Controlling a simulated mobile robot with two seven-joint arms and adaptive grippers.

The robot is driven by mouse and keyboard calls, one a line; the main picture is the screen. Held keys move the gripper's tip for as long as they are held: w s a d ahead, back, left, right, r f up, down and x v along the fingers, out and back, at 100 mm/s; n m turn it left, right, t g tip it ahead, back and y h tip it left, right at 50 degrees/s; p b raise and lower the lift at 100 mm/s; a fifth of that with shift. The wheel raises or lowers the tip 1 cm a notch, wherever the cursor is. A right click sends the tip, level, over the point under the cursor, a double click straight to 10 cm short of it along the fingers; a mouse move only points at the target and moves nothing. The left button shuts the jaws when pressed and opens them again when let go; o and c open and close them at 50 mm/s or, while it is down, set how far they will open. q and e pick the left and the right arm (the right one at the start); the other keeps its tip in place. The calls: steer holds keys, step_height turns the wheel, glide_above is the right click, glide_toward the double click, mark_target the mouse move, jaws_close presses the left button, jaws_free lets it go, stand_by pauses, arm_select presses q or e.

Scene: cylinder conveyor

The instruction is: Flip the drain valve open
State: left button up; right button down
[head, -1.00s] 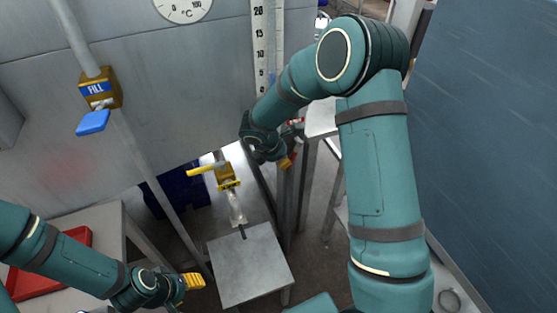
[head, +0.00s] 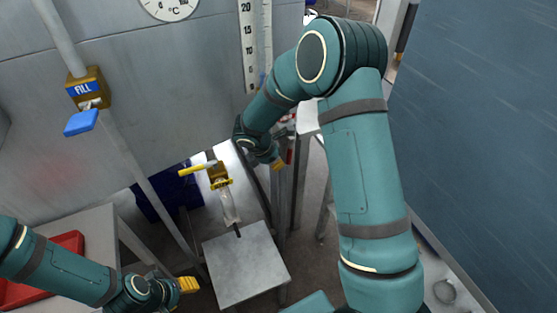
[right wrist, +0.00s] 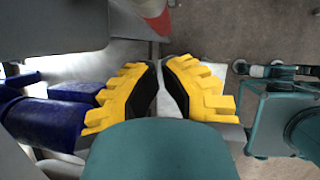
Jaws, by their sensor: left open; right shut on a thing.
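The drain valve (head: 219,178) is a brass-coloured body low on the grey tank. Its yellow lever (head: 197,168) points left, and a pale spout hangs below it. My right gripper (head: 279,163) is to the right of the valve, beside a grey post, apart from the lever. In the right wrist view its yellow fingers (right wrist: 160,92) are close together around a thin pale thing (right wrist: 177,97), which I cannot identify. My left gripper (head: 188,285) is open, low in the head view, below and left of the valve. The gap between its fingers is hard to see.
A fill valve (head: 87,90) with a blue lever is at upper left. A grey square plate (head: 246,265) stands below the spout. A blue wall (head: 480,140) bounds the right.

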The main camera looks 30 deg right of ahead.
arm_select(q)
steer(key=shift+s+a+r+p, duration=0.15)
steer(key=shift+s+r+p, duration=0.1)
steer(key=shift+r+p, duration=0.3)
steer(key=shift+s+a+r+p, duration=0.15)
steer(key=shift+s+r+p, duration=0.05)
steer(key=shift+r+p, duration=0.35)
arm_select(e)
steer(key=s+a+r, duration=0.1)
steer(key=a+r, duration=0.6)
steer(key=a, duration=0.1)
steer(key=shift+s+r, duration=0.15)
steer(key=shift+r, duration=0.25)
steer(key=s+a+f+m+y, duration=0.4)
steer(key=s+f+m, duration=0.4)
steer(key=s+m, duration=0.2)
steer(key=s+a+f+m+y, duration=0.4)
steer(key=s+f+m, duration=0.4)
steer(key=s+m, duration=0.2)
steer(key=shift+a+f+m+y, duration=0.35)
steer(key=shift+a+m+y, duration=0.05)
steer(key=shift+a, duration=0.45)
